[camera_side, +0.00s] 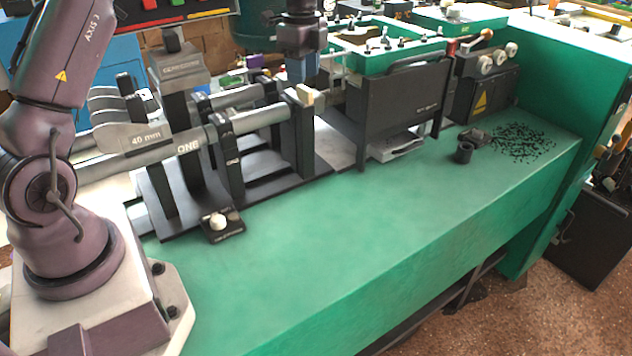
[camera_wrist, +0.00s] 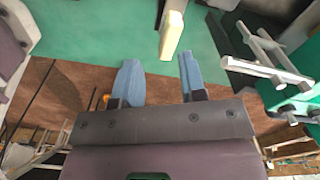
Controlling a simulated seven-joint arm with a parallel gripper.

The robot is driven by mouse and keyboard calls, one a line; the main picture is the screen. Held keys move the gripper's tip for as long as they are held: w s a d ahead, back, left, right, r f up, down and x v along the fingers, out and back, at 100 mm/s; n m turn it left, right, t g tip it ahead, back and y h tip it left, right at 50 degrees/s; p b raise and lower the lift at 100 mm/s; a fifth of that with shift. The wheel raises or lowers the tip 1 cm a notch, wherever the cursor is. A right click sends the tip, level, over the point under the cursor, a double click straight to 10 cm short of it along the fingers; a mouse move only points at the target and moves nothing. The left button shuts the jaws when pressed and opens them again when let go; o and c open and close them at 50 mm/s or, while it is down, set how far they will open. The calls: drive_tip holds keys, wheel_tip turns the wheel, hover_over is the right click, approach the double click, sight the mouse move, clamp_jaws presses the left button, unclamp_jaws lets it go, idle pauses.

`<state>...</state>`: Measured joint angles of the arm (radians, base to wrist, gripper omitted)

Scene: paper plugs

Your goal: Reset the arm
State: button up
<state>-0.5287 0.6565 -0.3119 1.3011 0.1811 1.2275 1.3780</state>
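My gripper (camera_wrist: 159,72) shows in the wrist view with its two blue fingers spread apart and nothing between them. In the side view my gripper (camera_side: 303,72) points down above the machine, its blue fingers partly hidden by the machine parts. A cream block (camera_side: 305,95) sits at the end of a metal rod on the machine. In the wrist view a cream piece (camera_wrist: 172,33), apparently the same block, lies beyond the fingertips and apart from them.
The green bench top (camera_side: 330,250) is clear in front. A black machine frame with metal cylinders (camera_side: 255,118) stands beneath my arm. To its right are a dark panel (camera_side: 403,105), a green tray (camera_side: 385,55), a small black cup (camera_side: 464,152) and scattered black bits (camera_side: 520,140).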

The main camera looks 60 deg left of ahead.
drive_tip(key=s+d+r+n+t, duration=0.2)
drive_tip(key=s+d+r+n, duration=0.2)
drive_tip(key=s, duration=0.9)
drive_tip(key=s+d+r+n+t, duration=0.3)
drive_tip(key=s+d+r+n, duration=0.2)
drive_tip(key=s+d+n, duration=0.4)
drive_tip(key=shift+s+d+t, duration=0.3)
drive_tip(key=shift+s+d, duration=1.05)
drive_tip(key=shift+s, duration=0.95)
